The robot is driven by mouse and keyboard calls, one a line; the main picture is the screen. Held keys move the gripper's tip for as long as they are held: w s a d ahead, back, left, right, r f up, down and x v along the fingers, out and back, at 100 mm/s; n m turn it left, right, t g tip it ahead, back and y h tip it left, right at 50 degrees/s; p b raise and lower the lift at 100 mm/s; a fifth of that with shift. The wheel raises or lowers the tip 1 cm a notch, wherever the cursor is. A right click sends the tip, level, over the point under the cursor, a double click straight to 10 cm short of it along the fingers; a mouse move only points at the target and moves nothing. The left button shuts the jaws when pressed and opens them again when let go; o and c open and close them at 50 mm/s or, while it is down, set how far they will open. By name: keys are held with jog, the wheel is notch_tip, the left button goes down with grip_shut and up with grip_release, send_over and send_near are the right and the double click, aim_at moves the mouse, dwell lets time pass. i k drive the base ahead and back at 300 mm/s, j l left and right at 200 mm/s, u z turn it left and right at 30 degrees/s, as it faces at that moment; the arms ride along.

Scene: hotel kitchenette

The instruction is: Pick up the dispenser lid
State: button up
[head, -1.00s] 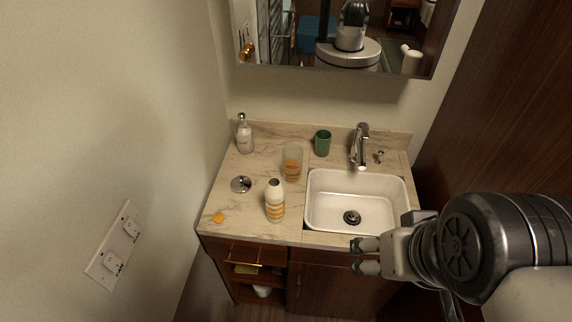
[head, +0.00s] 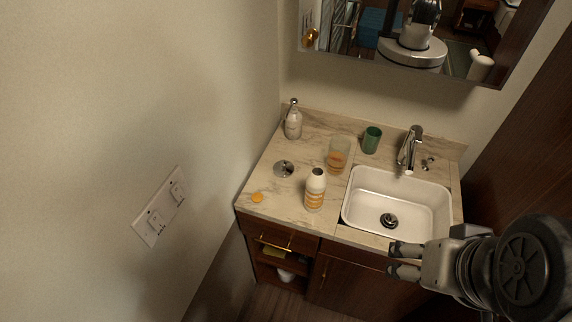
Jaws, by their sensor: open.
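A small round orange cap (head: 257,197) lies on the marble counter near its front left corner. It may be the dispenser lid, but it is too small to be sure. A white bottle with orange stripes (head: 315,190) stands upright to its right, with a dark opening on top. A pump dispenser bottle (head: 293,122) stands at the back left. A silver disc with a dark centre (head: 284,168) lies flat behind the orange cap. My gripper (head: 392,260) is open and empty at the counter's front edge, before the sink and well right of the cap.
A clear tumbler with amber contents (head: 337,158) stands behind the striped bottle, and a green cup (head: 371,139) at the back. The white sink (head: 440,208) and faucet (head: 410,150) fill the right side. The left wall (head: 150,90) is close to the counter.

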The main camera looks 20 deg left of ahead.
aim_at(284, 168)
jog(key=i+j+u, duration=0.45)
jog(key=i+j, duration=0.35)
jog(key=j, duration=0.1)
